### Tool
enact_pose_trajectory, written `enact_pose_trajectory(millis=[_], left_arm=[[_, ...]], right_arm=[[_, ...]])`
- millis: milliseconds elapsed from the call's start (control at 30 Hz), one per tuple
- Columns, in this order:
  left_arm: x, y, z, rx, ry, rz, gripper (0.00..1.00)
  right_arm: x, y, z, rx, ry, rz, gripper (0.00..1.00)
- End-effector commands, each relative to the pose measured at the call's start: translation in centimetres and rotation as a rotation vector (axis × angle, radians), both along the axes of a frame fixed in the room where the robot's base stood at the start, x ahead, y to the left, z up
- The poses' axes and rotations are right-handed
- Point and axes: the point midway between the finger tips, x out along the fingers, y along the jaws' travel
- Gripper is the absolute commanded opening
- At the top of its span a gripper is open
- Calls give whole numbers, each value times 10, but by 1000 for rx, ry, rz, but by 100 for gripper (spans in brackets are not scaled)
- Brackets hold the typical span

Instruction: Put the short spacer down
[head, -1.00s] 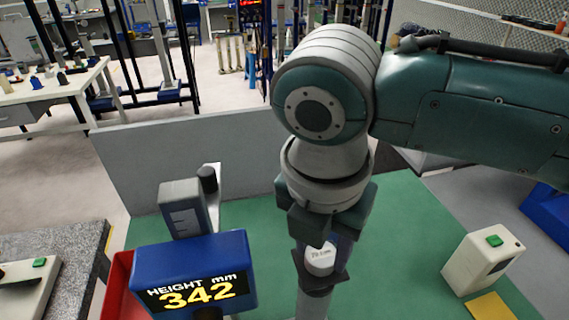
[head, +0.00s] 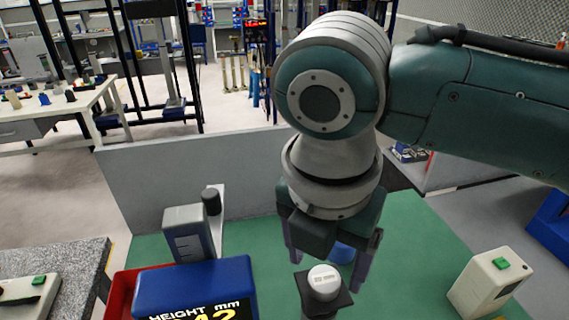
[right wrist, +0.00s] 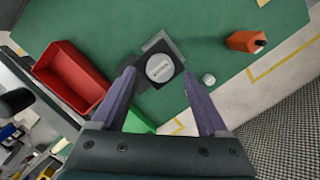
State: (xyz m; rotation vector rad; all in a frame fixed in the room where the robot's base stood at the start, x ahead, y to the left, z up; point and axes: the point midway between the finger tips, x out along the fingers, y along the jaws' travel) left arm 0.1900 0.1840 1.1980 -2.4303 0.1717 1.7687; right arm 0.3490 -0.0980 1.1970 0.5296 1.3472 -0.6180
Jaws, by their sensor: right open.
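The short spacer (head: 324,281) is a white, labelled cylinder standing upright on a dark square plate (head: 343,299). In the right wrist view the spacer (right wrist: 160,68) shows from above as a round white disc on the plate. My right gripper (head: 330,258) is open, with one finger to each side and clear of the spacer. In the right wrist view the gap between its fingertips (right wrist: 160,76) is empty and wider than the spacer. My left gripper is not in view.
A blue height display (head: 195,285) stands left of the plate, beside a red bin (head: 122,290). A beige box with a green button (head: 490,282) stands at the right. A grey wall (head: 190,180) closes the mat's back. Green mat (head: 415,250) lies clear between plate and box.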

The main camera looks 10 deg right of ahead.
Motion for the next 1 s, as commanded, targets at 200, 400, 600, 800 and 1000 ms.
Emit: enact_pose_trajectory(millis=[200, 400, 600, 800, 1000], left_arm=[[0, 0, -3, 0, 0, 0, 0], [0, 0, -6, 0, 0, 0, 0], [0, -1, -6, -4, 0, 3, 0], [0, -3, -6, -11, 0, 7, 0], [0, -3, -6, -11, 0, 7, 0]], right_arm=[[-4, 6, 50, 4, -6, 2, 77], [-9, 9, 83, 2, -2, 1, 77], [-11, 10, 95, 0, 0, 0, 77], [-25, 26, 79, 99, 2, -105, 77], [-60, 54, 47, 393, 16, -589, 77]])
